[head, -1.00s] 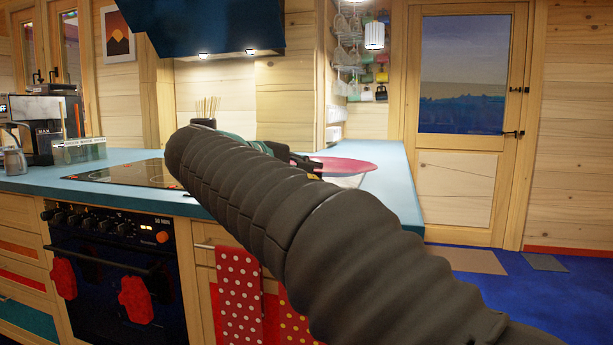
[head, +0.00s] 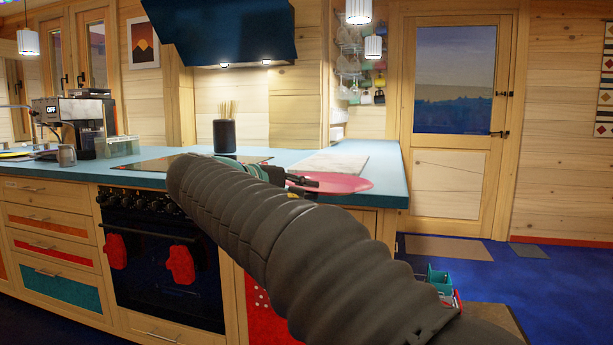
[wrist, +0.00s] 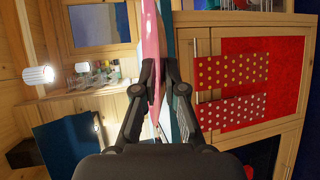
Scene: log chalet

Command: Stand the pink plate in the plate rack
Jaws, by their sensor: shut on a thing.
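The pink plate (head: 345,183) is held flat by its rim, out past the end of my dark ribbed arm at the counter's right part. My gripper (head: 305,181) is shut on its near edge; the arm hides part of the grip. In the wrist view the plate (wrist: 152,40) shows edge-on as a narrow pink band between the fingers of my gripper (wrist: 162,75). In the head view the plate overlaps the counter edge; I cannot tell how far above the counter it is. I cannot make out a plate rack for sure.
The blue counter (head: 385,165) bears a pale board (head: 335,163), a dark utensil pot (head: 224,136), a clear greenish box (head: 118,148) and a coffee machine (head: 85,118). The oven (head: 160,265) is below. A teal crate (head: 440,280) shows low at right. Blue floor at right is open.

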